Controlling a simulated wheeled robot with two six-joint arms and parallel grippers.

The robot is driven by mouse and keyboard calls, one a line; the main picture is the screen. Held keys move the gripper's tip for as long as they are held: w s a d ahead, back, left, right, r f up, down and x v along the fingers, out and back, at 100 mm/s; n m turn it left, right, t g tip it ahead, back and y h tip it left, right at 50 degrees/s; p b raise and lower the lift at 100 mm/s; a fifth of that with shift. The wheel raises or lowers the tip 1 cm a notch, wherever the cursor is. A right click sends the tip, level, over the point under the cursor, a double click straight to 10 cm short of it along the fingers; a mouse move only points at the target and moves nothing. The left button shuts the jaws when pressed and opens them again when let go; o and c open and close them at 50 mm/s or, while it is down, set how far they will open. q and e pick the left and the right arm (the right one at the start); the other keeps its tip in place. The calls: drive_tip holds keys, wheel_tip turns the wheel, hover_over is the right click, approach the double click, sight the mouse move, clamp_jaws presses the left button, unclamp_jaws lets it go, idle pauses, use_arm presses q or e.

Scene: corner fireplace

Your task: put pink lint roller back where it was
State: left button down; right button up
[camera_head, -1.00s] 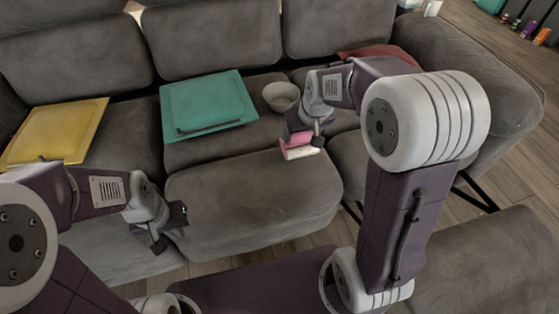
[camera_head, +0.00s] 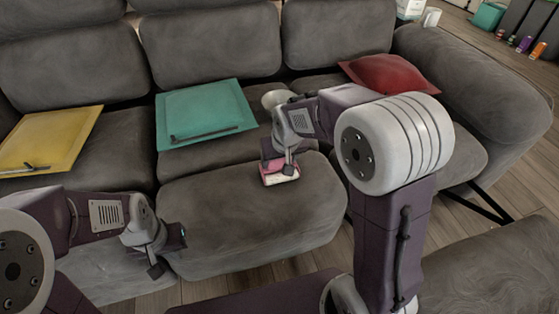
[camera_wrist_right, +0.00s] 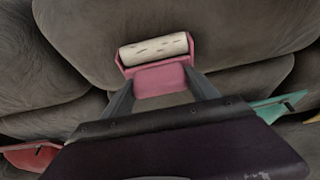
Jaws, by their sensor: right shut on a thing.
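The pink lint roller (camera_head: 283,180) has a pink body and a white roll. My right gripper (camera_head: 278,167) is shut on it, over the front seat cushion (camera_head: 240,215) of the grey sofa. In the right wrist view the lint roller (camera_wrist_right: 160,75) sits between the two fingers of my right gripper (camera_wrist_right: 160,90), white roll outward, with grey cushion behind it. I cannot tell whether it touches the cushion. My left gripper (camera_head: 170,254) is empty, its fingers apart, at the front left of that cushion.
A teal pillow (camera_head: 205,105) and a yellow pillow (camera_head: 55,135), each with a dark thin item on top, lie on the seat. A red pillow (camera_head: 390,73) lies at the right. The front cushion is otherwise clear.

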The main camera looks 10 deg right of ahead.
drive_tip(key=o, duration=1.2)
drive_tip(key=shift+f, duration=0.1)
drive_tip(key=shift+r, duration=0.35)
drive_tip(key=p+v, duration=0.6)
drive_tip(key=v, duration=0.5)
drive_tip(key=s+d+f+g, duration=0.1)
drive_tip(key=s+f, duration=0.2)
drive_tip(key=s, duration=0.1)
drive_tip(key=s+d+f+g, duration=0.1)
drive_tip(key=s+f, duration=0.3)
drive_tip(key=s, duration=0.1)
drive_tip(key=s+d+f+g, duration=0.1)
drive_tip(key=s+d+f, duration=0.1)
drive_tip(key=s+f, duration=0.1)
drive_tip(key=shift+s+d+f+m, duration=0.1)
drive_tip(key=shift+s+f+m, duration=0.25)
drive_tip(key=shift+s, duration=0.5)
